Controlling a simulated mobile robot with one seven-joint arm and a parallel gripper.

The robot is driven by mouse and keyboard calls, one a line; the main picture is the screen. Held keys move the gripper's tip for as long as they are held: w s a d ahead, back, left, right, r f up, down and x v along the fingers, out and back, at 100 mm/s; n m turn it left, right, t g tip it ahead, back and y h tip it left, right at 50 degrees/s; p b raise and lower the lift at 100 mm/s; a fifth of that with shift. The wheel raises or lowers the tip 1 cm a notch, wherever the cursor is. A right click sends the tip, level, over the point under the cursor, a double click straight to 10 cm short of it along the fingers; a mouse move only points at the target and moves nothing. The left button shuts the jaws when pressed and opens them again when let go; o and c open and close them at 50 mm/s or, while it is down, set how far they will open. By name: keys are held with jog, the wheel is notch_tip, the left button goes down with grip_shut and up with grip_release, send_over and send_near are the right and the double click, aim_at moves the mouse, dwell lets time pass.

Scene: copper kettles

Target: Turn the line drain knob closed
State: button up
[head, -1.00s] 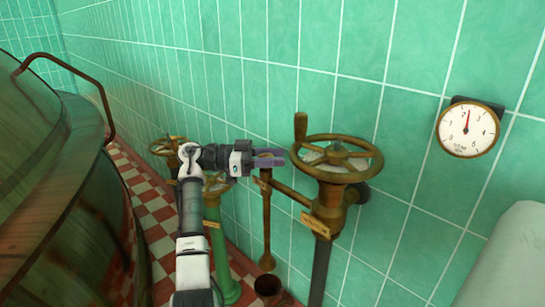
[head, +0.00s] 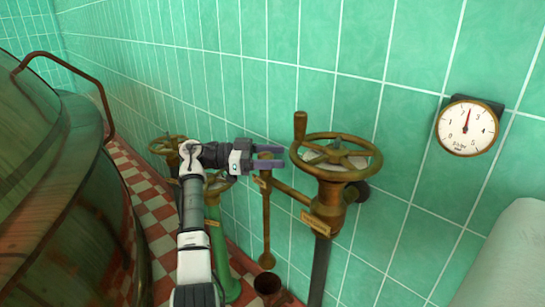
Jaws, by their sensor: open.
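A small brass knob (head: 265,156) tops the short side branch with the drain pipe (head: 267,225), left of the large brass valve. I take it to be the line drain knob; its label (head: 262,184) is too small to read. My gripper (head: 276,157) is open, with its two purple-grey fingers pointing right. In the picture one finger passes above the knob and one below, so the knob shows between them. I cannot tell whether either finger touches it.
The large brass handwheel (head: 336,156) with an upright handle stands close to the right of my fingertips. A pressure gauge (head: 468,127) hangs on the tiled wall. A green pipe (head: 222,255) and another handwheel (head: 167,148) stand to the left. A large kettle (head: 60,190) fills the left side.

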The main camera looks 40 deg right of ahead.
jog(key=v, duration=1.3)
jog(key=shift+w+a, duration=0.25)
jog(key=shift+w, duration=0.05)
jog(key=shift+s, duration=0.1)
